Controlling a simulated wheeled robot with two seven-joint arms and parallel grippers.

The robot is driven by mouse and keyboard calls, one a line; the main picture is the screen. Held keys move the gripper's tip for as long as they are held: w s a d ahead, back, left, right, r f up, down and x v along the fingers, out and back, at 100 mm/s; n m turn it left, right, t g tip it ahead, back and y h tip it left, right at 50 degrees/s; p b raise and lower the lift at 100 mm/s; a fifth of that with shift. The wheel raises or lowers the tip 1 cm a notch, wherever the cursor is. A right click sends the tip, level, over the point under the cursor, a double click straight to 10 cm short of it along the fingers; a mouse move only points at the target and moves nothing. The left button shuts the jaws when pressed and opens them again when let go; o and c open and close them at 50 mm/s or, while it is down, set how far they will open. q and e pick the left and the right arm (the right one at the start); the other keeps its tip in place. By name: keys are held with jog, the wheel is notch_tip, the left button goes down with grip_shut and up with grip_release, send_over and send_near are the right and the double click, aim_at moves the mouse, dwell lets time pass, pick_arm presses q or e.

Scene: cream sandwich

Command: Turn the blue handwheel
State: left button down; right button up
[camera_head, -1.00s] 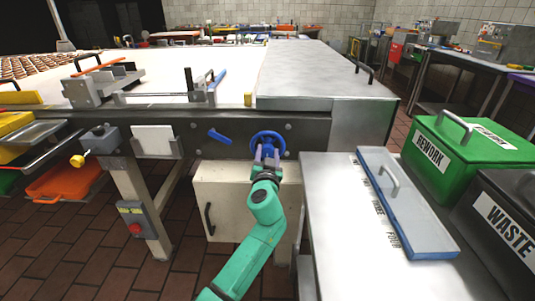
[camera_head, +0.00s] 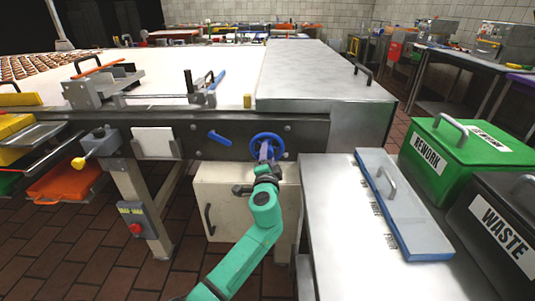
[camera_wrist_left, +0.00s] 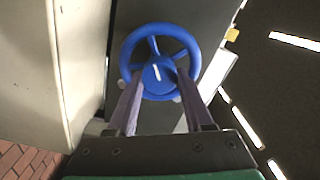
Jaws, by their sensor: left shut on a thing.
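The blue handwheel (camera_head: 267,136) sits on the dark side rail of the conveyor table, near the middle of the head view. In the left wrist view the handwheel (camera_wrist_left: 131,43) fills the upper middle, with spokes and a white mark on its hub. My left gripper (camera_head: 265,155) reaches up to it from below, on a green arm. In the wrist view the gripper's two purple fingers (camera_wrist_left: 160,82) lie on both sides of the hub, shut on the handwheel. The finger contacts behind the hub are partly hidden. My right gripper is not in view.
A blue lever (camera_head: 219,138) is on the rail left of the wheel. A cream cabinet (camera_head: 228,205) stands below. A steel table (camera_head: 340,255) with a blue-edged lid (camera_head: 425,235) is right, beside the green rework bin (camera_head: 425,155) and the dark waste bin (camera_head: 470,195).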

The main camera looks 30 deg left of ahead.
pick_arm(q)
jog(key=m+p, duration=0.1)
jog(key=m, duration=0.1)
jog(key=shift+m, duration=0.4)
jog(key=m+p, duration=0.1)
jog(key=m, duration=0.2)
jog(key=shift+f+m, duration=0.1)
jog(key=shift+m, duration=0.2)
jog(key=m+p, duration=0.2)
jog(key=m, duration=0.2)
jog(key=shift+m+p, duration=0.3)
jog(key=m+p, duration=0.2)
jog(key=m, duration=0.2)
jog(key=shift+s+f, duration=0.1)
jog(key=shift+f+m+p, duration=0.15)
jog(key=shift+m+p, duration=0.75)
jog(key=shift+m, duration=0.8)
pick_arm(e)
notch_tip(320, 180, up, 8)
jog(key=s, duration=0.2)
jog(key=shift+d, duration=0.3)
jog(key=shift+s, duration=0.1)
pick_arm(q)
jog(key=shift+c, duration=2.1)
grip_release()
jog(key=shift+o, duration=0.6)
